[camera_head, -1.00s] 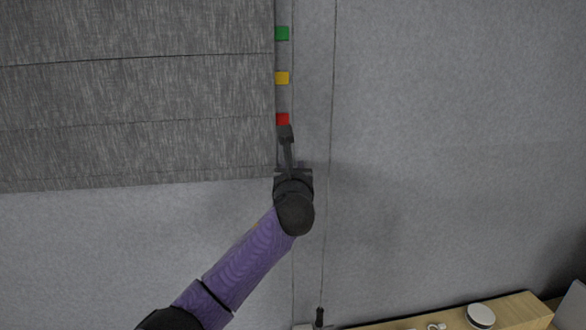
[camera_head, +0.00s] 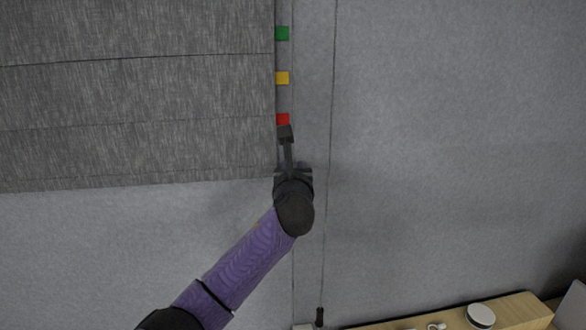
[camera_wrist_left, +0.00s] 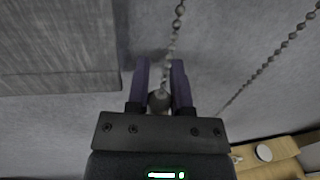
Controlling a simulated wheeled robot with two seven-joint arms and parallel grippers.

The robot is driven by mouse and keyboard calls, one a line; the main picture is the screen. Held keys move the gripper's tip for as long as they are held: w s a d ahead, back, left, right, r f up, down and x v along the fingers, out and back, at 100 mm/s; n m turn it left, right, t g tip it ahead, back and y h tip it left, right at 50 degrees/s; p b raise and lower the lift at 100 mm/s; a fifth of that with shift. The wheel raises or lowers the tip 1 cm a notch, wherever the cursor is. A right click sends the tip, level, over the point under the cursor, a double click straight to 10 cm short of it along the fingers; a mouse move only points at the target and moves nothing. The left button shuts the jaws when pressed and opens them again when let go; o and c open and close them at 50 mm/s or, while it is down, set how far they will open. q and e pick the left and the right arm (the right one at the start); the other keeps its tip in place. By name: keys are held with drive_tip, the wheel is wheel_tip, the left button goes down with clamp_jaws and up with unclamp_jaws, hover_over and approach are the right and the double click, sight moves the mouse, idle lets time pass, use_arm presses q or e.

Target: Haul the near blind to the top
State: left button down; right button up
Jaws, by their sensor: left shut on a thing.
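A grey fabric blind (camera_head: 130,95) hangs at the upper left of the head view, its lower edge partway down the wall. It also shows at the upper left of the left wrist view (camera_wrist_left: 55,45). Green (camera_head: 282,33), yellow (camera_head: 282,78) and red (camera_head: 282,119) markers line its right edge. My left gripper (camera_head: 286,134) is just below the red marker. In the left wrist view its purple fingers (camera_wrist_left: 160,88) are shut on a bead chain (camera_wrist_left: 172,40), with a larger ball between them. My right gripper is out of view.
A second cord (camera_head: 331,130) hangs to the right and ends in a dark weight (camera_head: 319,317). At the lower right is a wooden surface (camera_head: 515,309) with a round white-topped object (camera_head: 481,315) and a cup (camera_head: 437,326). The wall further right is clear.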

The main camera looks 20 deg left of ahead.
use_arm(q)
drive_tip(key=shift+f, duration=0.1)
wheel_tip(320, 180, down, 40)
drive_tip(key=b, duration=2.6)
drive_tip(key=shift+s+f, duration=0.1)
drive_tip(key=shift+f, duration=0.25)
